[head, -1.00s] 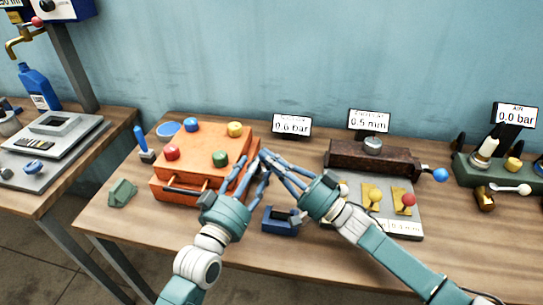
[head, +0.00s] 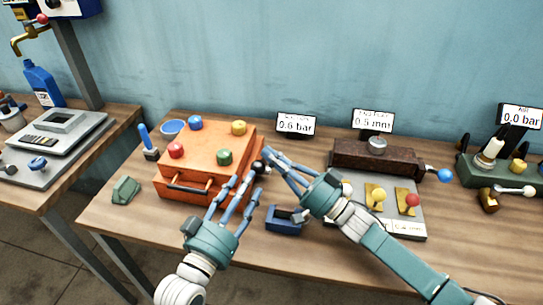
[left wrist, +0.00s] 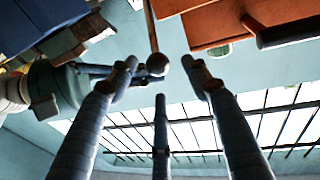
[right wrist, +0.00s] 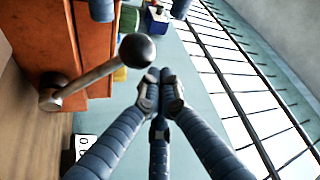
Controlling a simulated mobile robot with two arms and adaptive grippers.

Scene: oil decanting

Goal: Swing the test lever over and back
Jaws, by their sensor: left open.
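A lever with a dark ball knob (head: 259,167) is on the right side of the orange box (head: 206,152). In the right wrist view its pale rod (right wrist: 88,80) slants up from the box side to the knob (right wrist: 137,50). My left gripper (head: 242,188) is open just in front of the lever; in the left wrist view the knob (left wrist: 157,65) lies between its fingertips, with no contact visible. My right gripper (head: 268,157) is just right of the knob. Its fingertips (right wrist: 160,88) are together with nothing between them.
A small blue holder (head: 284,221) stands below my right gripper. A brown block (head: 376,158) with a blue-knobbed lever (head: 445,176) and a grey plate (head: 420,227) stand to the right. A green block (head: 125,190) lies left of the box. The front left tabletop is clear.

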